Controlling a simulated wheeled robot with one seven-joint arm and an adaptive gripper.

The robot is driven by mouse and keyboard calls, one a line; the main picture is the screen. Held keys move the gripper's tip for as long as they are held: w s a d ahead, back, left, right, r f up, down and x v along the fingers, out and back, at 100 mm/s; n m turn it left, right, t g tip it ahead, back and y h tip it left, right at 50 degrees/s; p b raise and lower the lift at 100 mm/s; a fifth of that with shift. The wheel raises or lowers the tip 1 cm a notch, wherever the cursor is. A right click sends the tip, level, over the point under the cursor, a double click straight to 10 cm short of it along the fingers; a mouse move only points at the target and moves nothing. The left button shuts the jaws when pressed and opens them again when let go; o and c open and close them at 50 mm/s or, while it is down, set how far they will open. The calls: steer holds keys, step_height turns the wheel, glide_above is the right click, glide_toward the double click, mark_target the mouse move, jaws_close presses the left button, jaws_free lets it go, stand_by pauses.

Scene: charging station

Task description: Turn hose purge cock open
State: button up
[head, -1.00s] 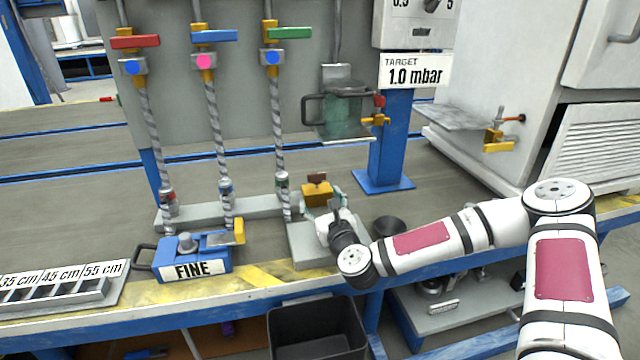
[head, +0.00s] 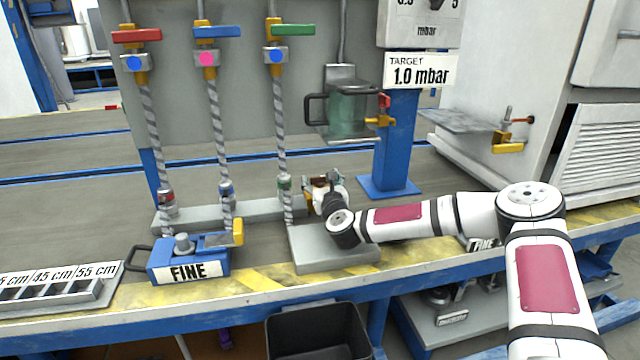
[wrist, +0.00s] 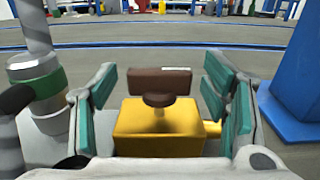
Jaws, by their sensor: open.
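A yellow valve block with a brown bar handle on a short stem (wrist: 158,125) stands upright in the middle of the wrist view; I take it for the hose purge cock. The brown bar lies crosswise to my view. My gripper (wrist: 162,84) is open, its teal pads on either side of the block and handle, with visible gaps. In the head view my gripper (head: 326,186) is at the back of the grey plate (head: 335,255) and hides most of the block. A hose end with a green collar (wrist: 40,85) stands close to the left finger.
The blue post (wrist: 295,75) rises close on the right. Hoses hang under red (head: 136,36), blue (head: 217,31) and green (head: 293,29) handles. A glass vessel (head: 352,108) hangs above and behind. A blue FINE box (head: 188,258) stands front left.

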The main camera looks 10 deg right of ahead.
steer(key=shift+w+r, duration=0.1)
steer(key=shift+w, duration=0.45)
steer(key=c, duration=1.2)
